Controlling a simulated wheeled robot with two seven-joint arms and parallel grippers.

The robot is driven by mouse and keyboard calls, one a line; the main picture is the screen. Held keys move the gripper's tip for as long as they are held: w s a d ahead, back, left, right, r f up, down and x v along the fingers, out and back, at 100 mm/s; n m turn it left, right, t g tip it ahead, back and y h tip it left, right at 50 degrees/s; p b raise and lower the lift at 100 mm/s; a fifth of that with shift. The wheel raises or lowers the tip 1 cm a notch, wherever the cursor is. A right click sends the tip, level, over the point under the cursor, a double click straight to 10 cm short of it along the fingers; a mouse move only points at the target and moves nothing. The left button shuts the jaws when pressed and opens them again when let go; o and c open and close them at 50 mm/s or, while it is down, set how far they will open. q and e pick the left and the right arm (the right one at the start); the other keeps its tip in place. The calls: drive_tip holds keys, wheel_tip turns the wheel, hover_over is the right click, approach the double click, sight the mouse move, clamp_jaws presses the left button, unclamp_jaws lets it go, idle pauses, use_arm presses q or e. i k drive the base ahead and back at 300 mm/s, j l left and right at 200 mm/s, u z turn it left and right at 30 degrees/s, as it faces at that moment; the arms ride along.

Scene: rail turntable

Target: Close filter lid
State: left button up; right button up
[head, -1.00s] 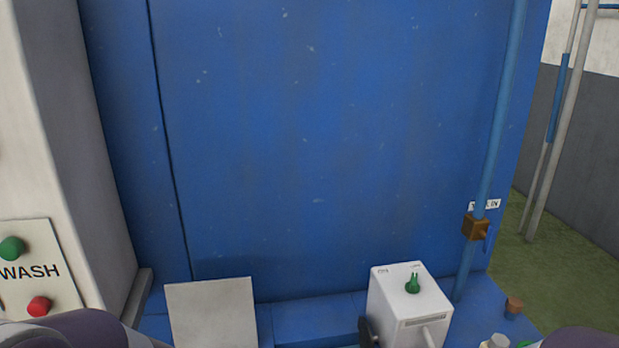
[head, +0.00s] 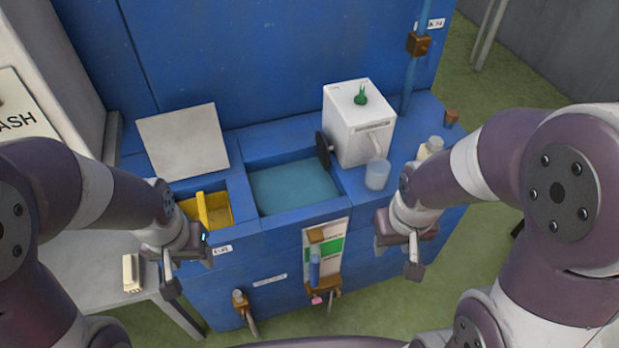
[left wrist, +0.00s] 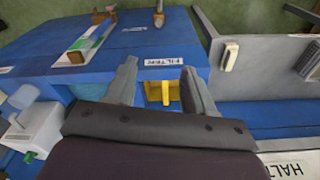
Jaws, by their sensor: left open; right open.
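The filter lid is a flat pale grey panel (head: 183,142). It stands open, leaning back behind the filter compartment. In the compartment sits a yellow filter basket (head: 215,217), open to view; part of it also shows in the left wrist view (left wrist: 157,92). My left gripper (head: 187,272) is open and empty, in front of the compartment near the front edge of the blue unit. In the left wrist view its fingers (left wrist: 158,78) frame the FILTER label and the yellow basket. My right gripper (head: 411,268) is open and empty, in front of the unit's right side.
A water basin (head: 292,187) lies right of the filter. A white box (head: 358,120) with a green knob, a cup (head: 377,174) and a bottle (head: 431,147) stand right of it. A grey table (head: 95,265) is at the left.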

sight(186, 143)
drive_tip(key=l+u, duration=0.25)
drive_tip(key=l, duration=1.05)
